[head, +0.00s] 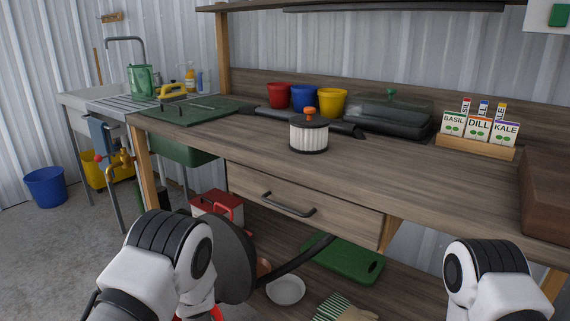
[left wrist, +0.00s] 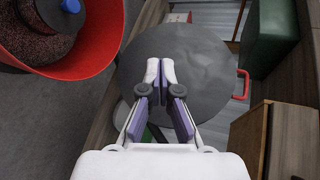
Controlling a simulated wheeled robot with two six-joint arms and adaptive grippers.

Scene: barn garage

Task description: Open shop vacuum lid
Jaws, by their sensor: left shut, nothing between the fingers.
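The shop vacuum's red drum (left wrist: 85,60) is at the upper left of the left wrist view, its mouth uncovered. A dark speckled interior and a round blue-and-black part (left wrist: 58,12) show inside. The round dark grey lid (left wrist: 205,70) stands swung away beside the drum. In the head view the lid (head: 238,262) is tipped up on edge beside my left arm, and only a sliver of red drum shows. My left gripper (left wrist: 161,72) is shut and empty in front of the lid; I cannot tell whether it touches. My right gripper is out of view.
The wooden workbench (head: 400,185) with a drawer handle (head: 288,206) stands close ahead.

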